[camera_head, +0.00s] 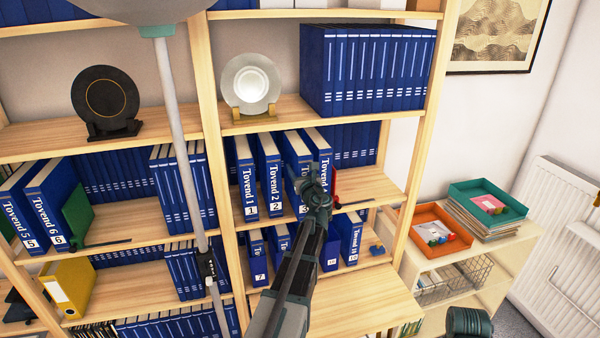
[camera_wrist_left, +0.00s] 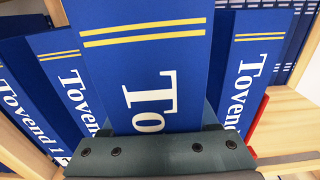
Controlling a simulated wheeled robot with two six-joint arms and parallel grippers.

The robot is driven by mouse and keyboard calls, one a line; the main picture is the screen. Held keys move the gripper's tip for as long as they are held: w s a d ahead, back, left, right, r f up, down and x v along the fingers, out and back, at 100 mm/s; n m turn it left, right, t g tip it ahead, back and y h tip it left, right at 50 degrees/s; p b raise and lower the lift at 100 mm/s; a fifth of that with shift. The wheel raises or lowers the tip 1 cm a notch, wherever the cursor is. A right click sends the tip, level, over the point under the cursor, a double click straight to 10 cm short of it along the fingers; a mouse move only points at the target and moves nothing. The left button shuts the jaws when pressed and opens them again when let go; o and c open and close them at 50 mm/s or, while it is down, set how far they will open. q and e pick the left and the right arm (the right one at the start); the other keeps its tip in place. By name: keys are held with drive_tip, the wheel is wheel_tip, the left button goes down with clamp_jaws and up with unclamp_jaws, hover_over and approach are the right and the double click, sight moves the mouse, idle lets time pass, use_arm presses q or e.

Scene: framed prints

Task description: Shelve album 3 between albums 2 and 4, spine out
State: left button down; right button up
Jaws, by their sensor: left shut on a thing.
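Blue album 3 (camera_head: 297,178) stands upright on the middle shelf between album 2 (camera_head: 270,180) and album 4 (camera_head: 322,158), its spine facing out. My left gripper (camera_head: 316,182) is shut on album 3's spine. In the left wrist view, album 3 (camera_wrist_left: 148,70) fills the middle between the dark fingers (camera_wrist_left: 155,125), which cover its lower part and number. Album 2 (camera_wrist_left: 62,75) is on its left and album 4 (camera_wrist_left: 248,60) on its right. How deep album 3 sits is hard to tell. My right gripper is not in view.
Album 1 (camera_head: 245,175) stands left of album 2. A red bookend (camera_head: 336,180) is right of album 4, with bare shelf (camera_head: 368,186) beyond it. A plate on a stand (camera_head: 251,82) is above. A grey pole (camera_head: 180,100) crosses in front of the left bay.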

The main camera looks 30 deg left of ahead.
use_arm(q)
drive_tip(key=w+a+f+b, duration=0.1)
drive_tip(key=w+a, duration=0.3)
drive_tip(key=shift+a+f, duration=0.25)
idle(0.5)
drive_tip(key=shift+b, duration=0.3)
drive_tip(key=shift+c, duration=0.4)
unclamp_jaws()
drive_tip(key=shift+s, duration=0.1)
drive_tip(key=v, duration=1.3)
drive_tip(key=shift+s+d, duration=0.25)
drive_tip(key=shift+s, duration=0.05)
